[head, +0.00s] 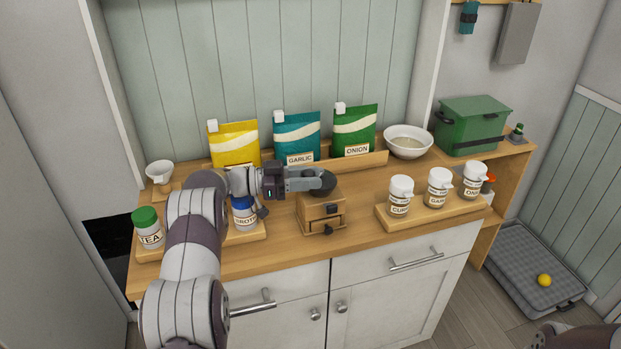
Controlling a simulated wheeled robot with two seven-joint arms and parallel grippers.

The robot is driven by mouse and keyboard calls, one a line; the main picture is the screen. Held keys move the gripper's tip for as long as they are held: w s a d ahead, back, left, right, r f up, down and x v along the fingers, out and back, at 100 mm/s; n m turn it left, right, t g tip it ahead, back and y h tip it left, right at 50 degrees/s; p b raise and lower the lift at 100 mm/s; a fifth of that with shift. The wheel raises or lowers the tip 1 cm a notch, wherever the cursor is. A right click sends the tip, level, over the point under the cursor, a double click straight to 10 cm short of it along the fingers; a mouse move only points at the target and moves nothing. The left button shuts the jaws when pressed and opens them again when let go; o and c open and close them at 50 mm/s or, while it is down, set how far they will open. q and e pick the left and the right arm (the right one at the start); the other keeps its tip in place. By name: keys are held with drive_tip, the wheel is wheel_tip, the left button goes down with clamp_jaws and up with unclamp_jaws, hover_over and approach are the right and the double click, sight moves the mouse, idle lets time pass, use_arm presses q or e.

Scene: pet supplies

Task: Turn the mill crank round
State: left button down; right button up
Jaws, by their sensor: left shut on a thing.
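The mill (318,212) is a small wooden box with a drawer, standing on the counter near the middle. A dark rounded top shows above it. My left gripper (318,181) reaches in from the left over the mill's top, with its jaws shut. It appears to hold the mill crank, but the jaws hide most of the crank and its handle. The mill stands upright. My right gripper is not in view.
Behind the mill stand yellow, GARLIC and ONION bags (354,130) in a wooden rack. A white bowl (408,142) and green box (470,126) are at back right.

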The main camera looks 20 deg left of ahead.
sight(313, 173)
use_arm(q)
drive_tip(key=shift+r, duration=0.1)
drive_tip(key=c, duration=0.8)
unclamp_jaws()
drive_tip(key=shift+c, duration=0.2)
drive_tip(key=r, duration=0.2)
drive_tip(key=d+r+b, duration=0.1)
drive_tip(key=r, duration=0.1)
drive_tip(key=shift+d+r, duration=0.2)
drive_tip(key=shift+r, duration=0.15)
drive_tip(key=s+d+r+b, duration=0.1)
drive_tip(key=d+r, duration=0.5)
drive_tip(key=d, duration=0.4)
drive_tip(key=shift+s+d+b, duration=0.15)
drive_tip(key=shift+s+b, duration=0.05)
drive_tip(key=shift+b, duration=0.1)
